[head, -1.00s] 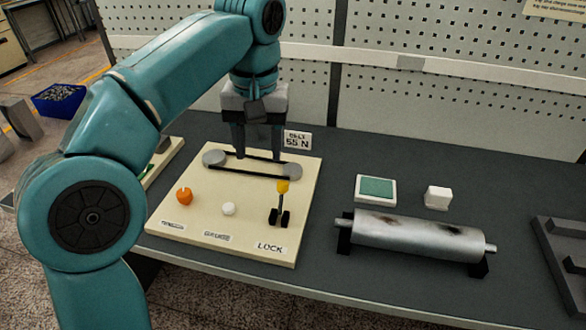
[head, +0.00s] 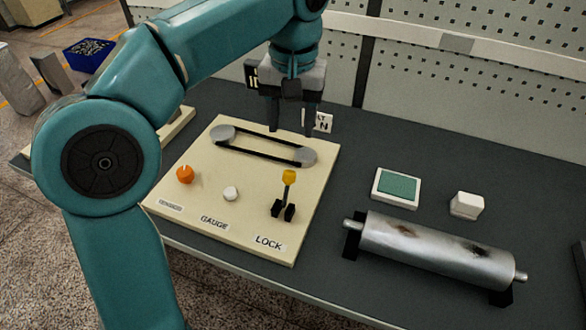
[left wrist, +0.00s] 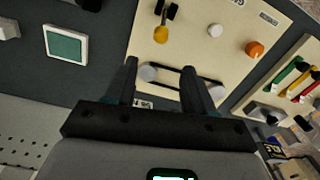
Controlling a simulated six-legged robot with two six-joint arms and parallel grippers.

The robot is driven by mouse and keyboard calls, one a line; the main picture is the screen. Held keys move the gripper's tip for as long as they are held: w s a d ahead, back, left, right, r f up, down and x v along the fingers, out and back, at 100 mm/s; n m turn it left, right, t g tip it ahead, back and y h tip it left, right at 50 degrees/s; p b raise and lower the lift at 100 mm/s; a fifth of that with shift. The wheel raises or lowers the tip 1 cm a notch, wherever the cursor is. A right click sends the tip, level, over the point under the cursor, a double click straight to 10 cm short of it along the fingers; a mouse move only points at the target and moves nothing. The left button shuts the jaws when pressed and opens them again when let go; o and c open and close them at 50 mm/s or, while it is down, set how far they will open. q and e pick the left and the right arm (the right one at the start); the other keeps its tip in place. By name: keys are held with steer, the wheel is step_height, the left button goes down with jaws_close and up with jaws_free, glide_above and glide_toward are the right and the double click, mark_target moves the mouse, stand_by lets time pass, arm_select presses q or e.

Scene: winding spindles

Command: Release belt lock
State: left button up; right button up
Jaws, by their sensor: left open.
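The belt lock is a lever with a yellow knob (head: 289,176) on a dark post, standing up from a black bracket above the LOCK label (head: 268,243) on a cream panel (head: 200,210). It also shows in the left wrist view (left wrist: 161,34). A black belt (head: 262,150) runs around two grey pulleys behind the lever. My left gripper (head: 290,130) is open and empty, above the far edge of the panel near the belt. In the left wrist view its fingers (left wrist: 158,80) point toward the pulleys, apart from the lever. My right gripper is not in view.
An orange knob (head: 185,174) and a white button (head: 231,193) sit on the panel left of the lever. A metal roller (head: 435,250), a green-topped pad (head: 397,187) and a white block (head: 467,204) lie to the right. A perforated wall (head: 480,90) stands behind.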

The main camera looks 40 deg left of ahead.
mark_target(289, 172)
arm_select(q)
steer(key=f+b, duration=0.1)
steer(key=f, duration=0.4)
steer(key=f+b, duration=0.1)
steer(key=f, duration=0.5)
steer(key=shift+s+a+f, duration=0.2)
steer(key=shift+w+f+b, duration=0.1)
steer(key=shift+f+b, duration=0.2)
steer(key=shift+f, duration=0.4)
jaws_close()
